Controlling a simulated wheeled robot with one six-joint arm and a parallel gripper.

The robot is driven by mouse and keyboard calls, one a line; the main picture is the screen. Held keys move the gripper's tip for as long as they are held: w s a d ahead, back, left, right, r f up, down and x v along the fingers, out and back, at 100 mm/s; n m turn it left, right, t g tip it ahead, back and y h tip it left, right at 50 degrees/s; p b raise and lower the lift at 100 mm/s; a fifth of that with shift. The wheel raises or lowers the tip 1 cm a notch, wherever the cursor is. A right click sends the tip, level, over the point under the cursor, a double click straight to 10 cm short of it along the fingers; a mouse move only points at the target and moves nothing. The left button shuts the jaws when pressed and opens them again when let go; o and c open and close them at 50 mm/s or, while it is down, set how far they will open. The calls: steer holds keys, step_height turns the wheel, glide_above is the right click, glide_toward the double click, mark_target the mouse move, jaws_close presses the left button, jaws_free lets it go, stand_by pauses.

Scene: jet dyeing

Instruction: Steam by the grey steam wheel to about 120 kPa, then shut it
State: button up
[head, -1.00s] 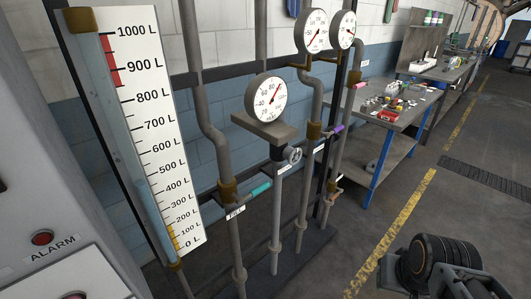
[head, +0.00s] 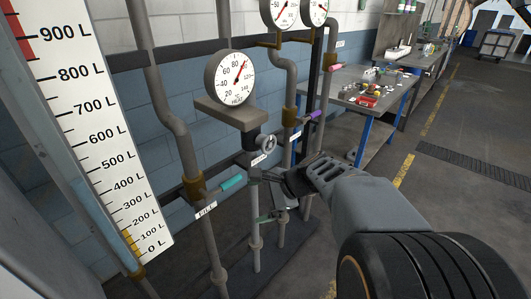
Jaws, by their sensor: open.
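The grey steam wheel (head: 266,143) is a small handwheel on the pipe below the front dial gauge. It faces right, and its label plate is just under it. The front gauge (head: 229,78) is a round white dial marked from 20 to 140. My gripper (head: 268,198) is below the wheel, in front of the lower pipes. It is open and empty, apart from the wheel. My arm comes in from the lower right and hides part of the pipes.
A teal handle (head: 232,182) on the FILL pipe is left of my gripper. A purple handle (head: 317,115) and a pink handle (head: 333,68) are to the right. A tall litre scale (head: 92,130) stands left.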

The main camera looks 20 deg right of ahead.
steer(key=w+d+m+t+y+b, duration=0.1)
steer(key=w+d+m+t+b, duration=0.1)
steer(key=w+d+m+t, duration=0.45)
steer(key=m+t+h+b, duration=0.15)
steer(key=m+t, duration=0.25)
steer(key=m, duration=0.6)
glide_toward(271, 145)
steer(key=x, duration=1.1)
steer(key=shift+w, duration=0.15)
steer(key=shift+n, duration=0.25)
steer(key=c, duration=0.9)
